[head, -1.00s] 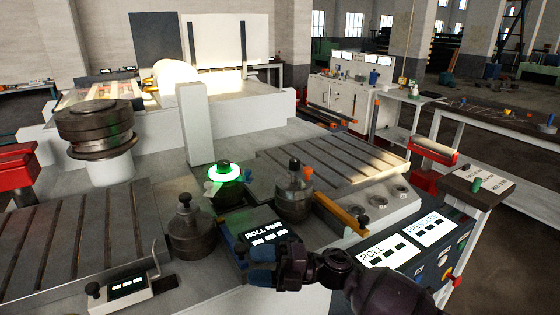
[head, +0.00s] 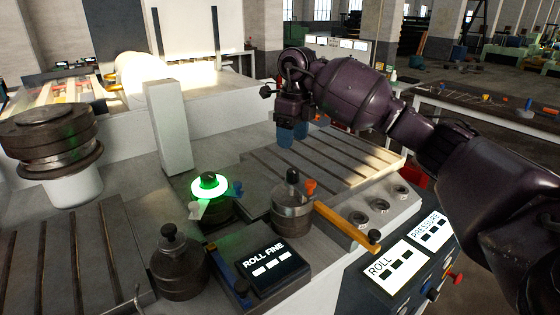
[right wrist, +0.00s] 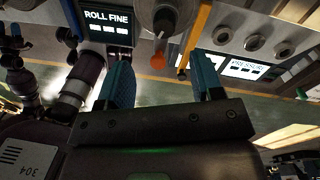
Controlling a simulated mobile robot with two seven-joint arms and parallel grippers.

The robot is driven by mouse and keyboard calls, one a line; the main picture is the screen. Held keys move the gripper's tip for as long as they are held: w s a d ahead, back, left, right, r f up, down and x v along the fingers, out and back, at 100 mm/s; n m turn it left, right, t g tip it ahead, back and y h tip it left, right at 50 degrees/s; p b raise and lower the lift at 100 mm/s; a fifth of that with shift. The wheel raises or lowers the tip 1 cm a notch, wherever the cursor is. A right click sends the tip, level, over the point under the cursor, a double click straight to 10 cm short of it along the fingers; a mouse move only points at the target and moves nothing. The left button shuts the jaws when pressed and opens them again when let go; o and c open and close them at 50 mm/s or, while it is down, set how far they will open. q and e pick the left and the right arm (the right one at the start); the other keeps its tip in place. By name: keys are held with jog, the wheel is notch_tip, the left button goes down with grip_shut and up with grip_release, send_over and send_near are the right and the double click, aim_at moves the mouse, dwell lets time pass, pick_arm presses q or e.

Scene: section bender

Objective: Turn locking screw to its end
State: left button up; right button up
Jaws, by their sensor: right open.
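My right gripper (head: 293,139) is raised over the slotted plate at the back right, blue fingers pointing down. Its fingers also show in the right wrist view (right wrist: 163,62), apart with nothing between them. An orange knob (head: 311,186) sticks out of the side of the right steel roller (head: 292,215); it also shows in the right wrist view (right wrist: 158,52). The gripper is above and behind it, not touching. A roller with a glowing green-white ring (head: 210,187) has a blue knob (head: 237,188) at its side. I cannot tell for sure which part is the locking screw. My left gripper is not seen.
A yellow bar (head: 345,221) with a black knob runs beside the right roller. Another steel roller (head: 178,262) stands at front left, next to the ROLL FINE display (head: 270,262). A white post (head: 168,128) rises behind. The slotted plate (head: 330,160) is clear.

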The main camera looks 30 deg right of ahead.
aim_at(293, 170)
jog(key=f, duration=1)
jog(key=shift+s, duration=0.2)
jog(key=c, duration=0.9)
